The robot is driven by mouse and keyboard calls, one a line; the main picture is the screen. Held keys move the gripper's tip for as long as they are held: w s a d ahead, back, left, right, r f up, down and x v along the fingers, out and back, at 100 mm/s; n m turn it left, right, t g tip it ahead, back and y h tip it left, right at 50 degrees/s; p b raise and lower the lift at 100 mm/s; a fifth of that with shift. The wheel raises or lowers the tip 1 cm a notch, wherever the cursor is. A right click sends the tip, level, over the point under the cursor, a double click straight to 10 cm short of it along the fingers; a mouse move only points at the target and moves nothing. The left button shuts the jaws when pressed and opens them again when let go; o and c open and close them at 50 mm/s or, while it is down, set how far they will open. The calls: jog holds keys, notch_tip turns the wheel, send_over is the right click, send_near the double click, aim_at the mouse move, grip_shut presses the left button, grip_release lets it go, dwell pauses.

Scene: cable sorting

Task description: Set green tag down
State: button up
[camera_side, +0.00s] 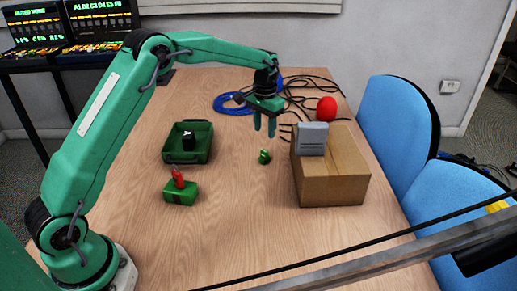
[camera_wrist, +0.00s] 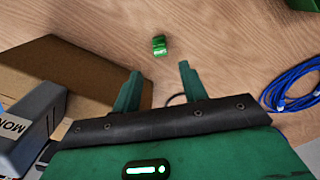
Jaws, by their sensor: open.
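The green tag (camera_side: 264,157) is a small green piece on the bare wooden table, left of the cardboard box. It also shows in the wrist view (camera_wrist: 159,46), beyond my fingertips and apart from them. My gripper (camera_side: 264,133) is above the tag in the side view, with its two green fingers pointing down. In the wrist view the fingers (camera_wrist: 160,78) are spread with nothing between them. My gripper is open and empty.
A cardboard box (camera_side: 334,180) with a grey device (camera_side: 312,138) stands right of the tag. A green tray (camera_side: 207,143) and a green block with a red piece (camera_side: 180,194) are at left. A blue cable coil (camera_side: 229,103), black cables and a red ball (camera_side: 327,108) lie behind.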

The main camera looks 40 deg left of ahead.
jog(key=shift+r, duration=1.25)
jog(key=s+d+r+t, duration=0.3)
jog(key=s+r, duration=1.1)
jog(key=s, duration=0.3)
jog(key=s+d+f+t, duration=0.1)
jog(key=s+f+t, duration=0.1)
jog(key=s, duration=1.6)
jog(key=shift+f+t, duration=0.3)
jog(key=shift+f, duration=0.1)
